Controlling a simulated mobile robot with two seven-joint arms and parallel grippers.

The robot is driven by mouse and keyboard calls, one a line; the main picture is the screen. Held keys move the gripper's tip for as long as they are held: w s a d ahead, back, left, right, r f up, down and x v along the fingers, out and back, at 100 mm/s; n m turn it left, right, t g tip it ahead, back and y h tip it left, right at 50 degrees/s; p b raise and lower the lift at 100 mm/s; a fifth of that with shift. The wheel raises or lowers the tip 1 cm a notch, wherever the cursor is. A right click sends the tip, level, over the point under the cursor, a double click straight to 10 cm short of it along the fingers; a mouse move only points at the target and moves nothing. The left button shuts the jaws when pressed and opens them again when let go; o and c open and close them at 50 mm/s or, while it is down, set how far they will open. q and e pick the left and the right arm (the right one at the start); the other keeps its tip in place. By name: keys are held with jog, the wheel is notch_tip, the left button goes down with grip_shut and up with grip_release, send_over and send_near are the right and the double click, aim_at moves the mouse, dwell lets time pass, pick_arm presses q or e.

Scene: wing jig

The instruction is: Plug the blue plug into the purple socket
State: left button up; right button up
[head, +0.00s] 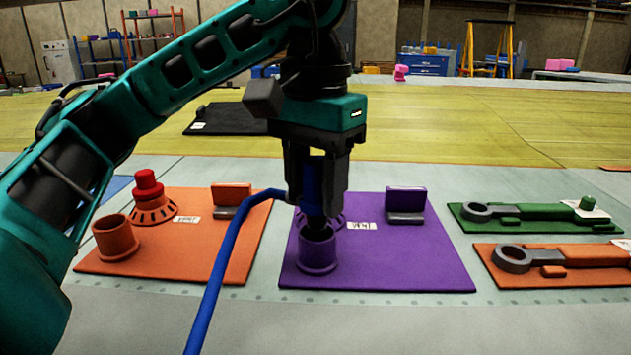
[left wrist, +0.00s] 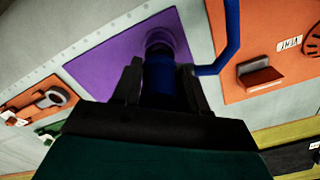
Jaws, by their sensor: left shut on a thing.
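The blue plug (head: 312,185) is upright between the fingers of my left gripper (head: 317,198), which is shut on it. Its dark lower end is at the mouth of the purple socket (head: 317,254), a round upright cup on the purple board (head: 400,255). I cannot tell how deep the end sits. A blue cable (head: 228,255) runs from the plug to the left and down. In the left wrist view the blue plug (left wrist: 158,82) points at the purple socket (left wrist: 176,38), whose mouth is partly hidden by the plug. My right gripper is not in view.
An orange board (head: 190,255) on the left carries an orange cup (head: 115,238) and a red-knobbed part (head: 149,195). A purple block (head: 405,200) stands right of the socket. Green (head: 540,217) and orange (head: 570,268) boards lie at right. The front surface is mostly clear.

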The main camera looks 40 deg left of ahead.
pick_arm(q)
jog(key=shift+f+b, duration=1)
jog(key=shift+f, duration=0.5)
dwell(0.4)
jog(key=o, duration=1.1)
notch_tip(320, 180, up, 12)
jog(key=p, duration=0.6)
jog(key=shift+r, duration=0.5)
